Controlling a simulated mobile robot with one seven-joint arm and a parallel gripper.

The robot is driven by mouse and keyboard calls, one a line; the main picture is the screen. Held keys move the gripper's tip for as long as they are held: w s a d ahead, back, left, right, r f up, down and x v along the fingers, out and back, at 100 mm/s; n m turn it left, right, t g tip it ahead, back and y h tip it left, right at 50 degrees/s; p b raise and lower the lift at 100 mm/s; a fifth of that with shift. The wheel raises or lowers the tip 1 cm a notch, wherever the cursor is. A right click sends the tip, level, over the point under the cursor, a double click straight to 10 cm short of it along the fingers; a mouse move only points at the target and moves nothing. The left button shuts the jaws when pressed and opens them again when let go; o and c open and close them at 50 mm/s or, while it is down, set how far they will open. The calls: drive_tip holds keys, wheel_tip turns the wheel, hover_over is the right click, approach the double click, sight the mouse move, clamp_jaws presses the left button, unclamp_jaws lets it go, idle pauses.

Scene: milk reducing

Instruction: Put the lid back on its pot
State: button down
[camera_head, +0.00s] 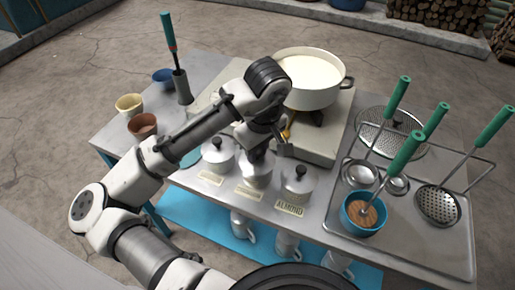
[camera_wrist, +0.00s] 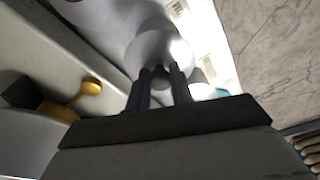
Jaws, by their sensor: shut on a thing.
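My gripper (camera_head: 258,148) is over the middle of three small metal pots at the front of the table. In the wrist view its two dark fingers (camera_wrist: 161,75) are shut on the knob of a round, shiny lid (camera_wrist: 160,42). The middle pot (camera_head: 253,178) is partly hidden by my gripper; I cannot tell whether the lid touches its rim. The left pot (camera_head: 217,160) and the right pot (camera_head: 297,186), by the ALMOND label, have knobbed lids on.
A large open pot of milk (camera_head: 312,82) stands on the cooker behind my gripper. A tray (camera_head: 420,255) at right holds ladles, a skimmer and a blue bowl (camera_head: 363,214). Cups (camera_head: 130,104) stand at left.

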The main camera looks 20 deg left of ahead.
drive_tip(key=shift+f, duration=0.55)
drive_tip(key=c, duration=1.1)
unclamp_jaws()
drive_tip(key=shift+c, duration=0.2)
wheel_tip(320, 180, up, 14)
drive_tip(key=d, duration=0.1)
drive_tip(key=shift+s+d, duration=0.3)
drive_tip(key=shift+s, duration=0.05)
drive_tip(key=shift+f, duration=0.1)
wheel_tip(320, 180, up, 6)
drive_tip(key=p, duration=0.6)
hover_over(263, 163)
drive_tip(key=shift+s+d, duration=0.1)
drive_tip(key=shift+d, duration=0.15)
